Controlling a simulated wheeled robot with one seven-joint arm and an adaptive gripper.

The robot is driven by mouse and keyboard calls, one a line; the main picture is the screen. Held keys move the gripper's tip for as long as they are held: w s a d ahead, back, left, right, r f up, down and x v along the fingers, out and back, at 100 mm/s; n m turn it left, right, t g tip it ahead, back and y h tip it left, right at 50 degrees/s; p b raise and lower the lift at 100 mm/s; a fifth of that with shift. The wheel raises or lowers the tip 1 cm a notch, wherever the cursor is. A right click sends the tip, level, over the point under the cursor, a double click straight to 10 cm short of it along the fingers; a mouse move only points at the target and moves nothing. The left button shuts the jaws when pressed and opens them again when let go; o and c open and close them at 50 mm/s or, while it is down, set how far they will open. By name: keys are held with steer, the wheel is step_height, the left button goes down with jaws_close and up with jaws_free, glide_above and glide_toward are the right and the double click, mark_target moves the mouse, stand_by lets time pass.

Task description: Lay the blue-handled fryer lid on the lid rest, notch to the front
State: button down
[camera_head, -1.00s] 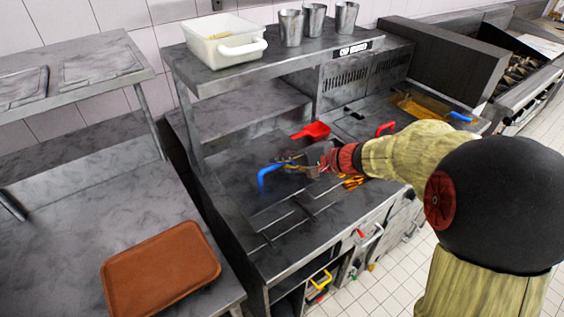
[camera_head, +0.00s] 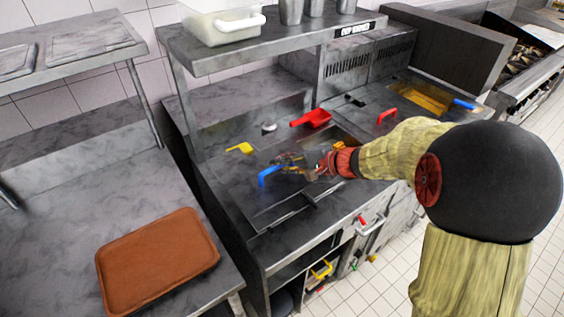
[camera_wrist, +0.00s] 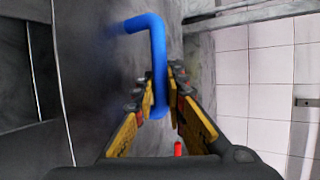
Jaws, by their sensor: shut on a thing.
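My gripper (camera_head: 300,163) is shut on the blue handle (camera_head: 268,175) of the fryer lid, above the dark steel counter. In the wrist view the gripper (camera_wrist: 158,90) has its yellow-padded fingers on either side of the blue handle (camera_wrist: 157,45). The grey lid (camera_head: 235,182) blends with the counter, so its edges and any gap beneath it are hard to tell. I cannot make out its notch. Dark bars (camera_head: 283,214) show in front of the handle; I cannot tell whether they belong to the lid rest.
A red scoop (camera_head: 311,118), a yellow-handled item (camera_head: 240,148) and a small round knob (camera_head: 268,127) are behind the lid. A red handle (camera_head: 387,116) and another blue handle (camera_head: 464,104) are to the right. An overhead shelf (camera_head: 240,47) holds a white tub (camera_head: 215,28).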

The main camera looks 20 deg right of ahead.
mark_target(282, 179)
steer(key=shift+f+b, duration=1.65)
steer(key=shift+f, duration=1.5)
steer(key=shift+f+b, duration=1.35)
steer(key=shift+f, duration=0.05)
steer(key=shift+f+b, duration=0.1)
steer(key=shift+b, duration=0.25)
steer(key=c, duration=1.8)
jaws_free()
steer(key=shift+o, duration=0.3)
steer(key=shift+f, duration=0.1)
steer(key=shift+s, duration=0.1)
